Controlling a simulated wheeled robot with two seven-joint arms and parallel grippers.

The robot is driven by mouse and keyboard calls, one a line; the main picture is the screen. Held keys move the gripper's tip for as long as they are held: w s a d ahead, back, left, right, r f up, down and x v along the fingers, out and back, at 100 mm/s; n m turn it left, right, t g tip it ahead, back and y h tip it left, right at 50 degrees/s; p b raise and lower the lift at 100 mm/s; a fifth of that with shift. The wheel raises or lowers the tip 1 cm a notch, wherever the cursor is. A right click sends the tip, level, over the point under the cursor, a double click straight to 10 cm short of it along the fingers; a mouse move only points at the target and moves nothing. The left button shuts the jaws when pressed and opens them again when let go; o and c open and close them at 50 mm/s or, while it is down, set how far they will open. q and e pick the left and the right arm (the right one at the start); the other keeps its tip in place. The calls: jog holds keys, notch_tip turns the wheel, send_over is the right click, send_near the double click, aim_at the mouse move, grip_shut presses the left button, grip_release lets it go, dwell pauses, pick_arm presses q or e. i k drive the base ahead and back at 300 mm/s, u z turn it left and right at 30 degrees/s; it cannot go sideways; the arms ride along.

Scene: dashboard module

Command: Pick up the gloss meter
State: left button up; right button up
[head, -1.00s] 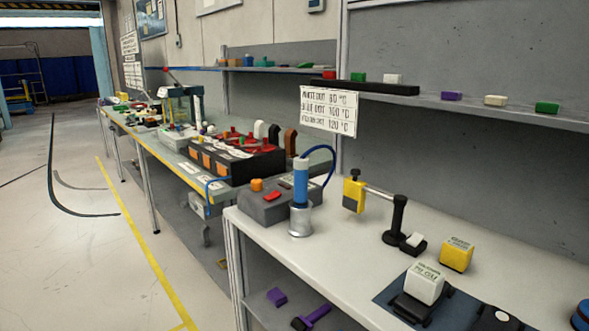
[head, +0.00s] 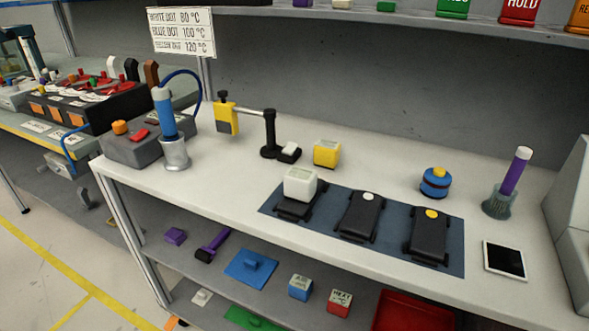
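No object carries a label I can read as gloss meter, so I cannot tell for certain which one it is. Candidates on the white bench (head: 235,185) are a yellow block (head: 327,153) with small unreadable print on top, and a white block (head: 300,183) seated on a black holder at the left of a dark blue mat (head: 390,262). A round blue device (head: 435,183) with a yellow top stands behind the mat. A yellow-and-black device (head: 227,115) hangs on a black stand's arm. Neither of my grippers is in view.
Black holders (head: 361,214) with white and yellow dots fill the mat. A purple-handled tool (head: 514,172) stands in a cup, beside a dark flat panel (head: 505,260). A blue cylinder (head: 164,108) stands in a metal cup at left. The lower shelf holds blocks and a red tray (head: 412,312).

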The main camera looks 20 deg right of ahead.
aim_at(300, 183)
jog(key=z, duration=0.7)
jog(key=k, duration=0.25)
jog(key=z, duration=0.45)
jog(key=i, duration=0.4)
jog(key=k, duration=0.5)
jog(key=u, duration=0.3)
